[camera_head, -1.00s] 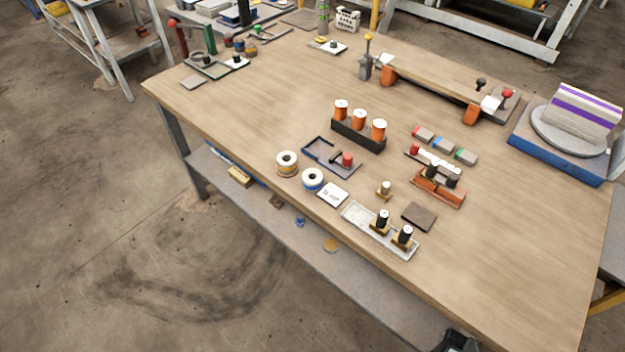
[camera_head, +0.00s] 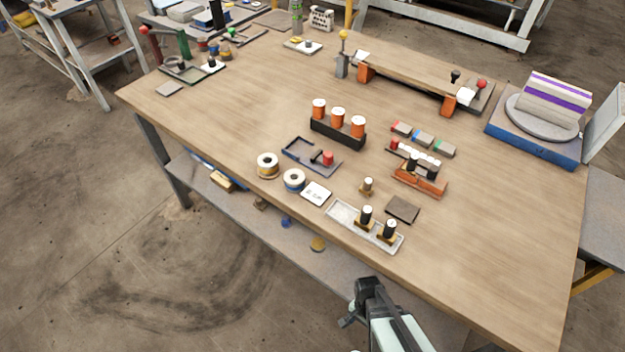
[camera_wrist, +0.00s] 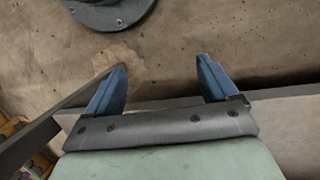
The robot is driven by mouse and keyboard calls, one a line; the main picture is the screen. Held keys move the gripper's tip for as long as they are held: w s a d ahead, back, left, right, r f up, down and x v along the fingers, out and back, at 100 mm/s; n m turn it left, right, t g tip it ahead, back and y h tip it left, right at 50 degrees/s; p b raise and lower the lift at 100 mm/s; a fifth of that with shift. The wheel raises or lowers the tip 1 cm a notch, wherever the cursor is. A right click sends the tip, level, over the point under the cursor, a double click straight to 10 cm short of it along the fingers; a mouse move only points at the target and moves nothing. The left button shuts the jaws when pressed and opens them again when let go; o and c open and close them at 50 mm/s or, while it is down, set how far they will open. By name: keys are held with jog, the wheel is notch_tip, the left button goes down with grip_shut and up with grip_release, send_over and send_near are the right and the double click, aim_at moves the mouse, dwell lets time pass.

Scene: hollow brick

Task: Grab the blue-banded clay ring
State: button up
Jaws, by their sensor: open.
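The blue-banded clay ring (camera_head: 294,181) is a short white ring with a blue band and a dark centre hole. It lies flat near the table's front edge in the head view. A similar ring with a tan band (camera_head: 268,166) is close on its left. My gripper (camera_head: 355,308) is at the bottom of the head view, in front of the table and well apart from the ring. In the wrist view, my gripper (camera_wrist: 162,70) has its two blue fingers spread with nothing between them. The ring is not visible in the wrist view.
A white card (camera_head: 316,194) sits just right of the ring. A dark blue tray (camera_head: 300,158) with a red-topped piece is behind it. A pale tray (camera_head: 345,217) with two black spools lies nearer my gripper. A lower shelf (camera_head: 240,195) runs under the tabletop.

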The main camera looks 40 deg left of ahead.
jog(key=s+a+r+n+t+y, duration=0.1)
jog(key=s+a+r, duration=0.15)
jog(key=a, duration=0.85)
jog(key=s+a+r+n+t+y, duration=0.15)
jog(key=a+r, duration=0.25)
jog(key=a, duration=0.6)
jog(key=s+a+r+n+y, duration=0.1)
jog(key=a+r, duration=0.3)
jog(key=a, duration=0.7)
jog(key=s+a+r+n+y, duration=0.2)
jog(key=a+r+n+y, duration=0.3)
jog(key=a+r, duration=1.35)
notch_tip(320, 180, up, 27)
jog(key=n+h, duration=0.6)
send_over(294, 175)
jog(key=s, duration=0.1)
notch_tip(294, 175, down, 8)
jog(key=shift+d+f, duration=0.1)
jog(key=shift+f, duration=0.05)
jog(key=shift+w+d+f, duration=0.1)
jog(key=shift+d+f, duration=0.05)
jog(key=shift+f, duration=1.15)
jog(key=shift+w+d+f, duration=0.1)
jog(key=shift+d+f, duration=0.05)
jog(key=shift+f, duration=1.1)
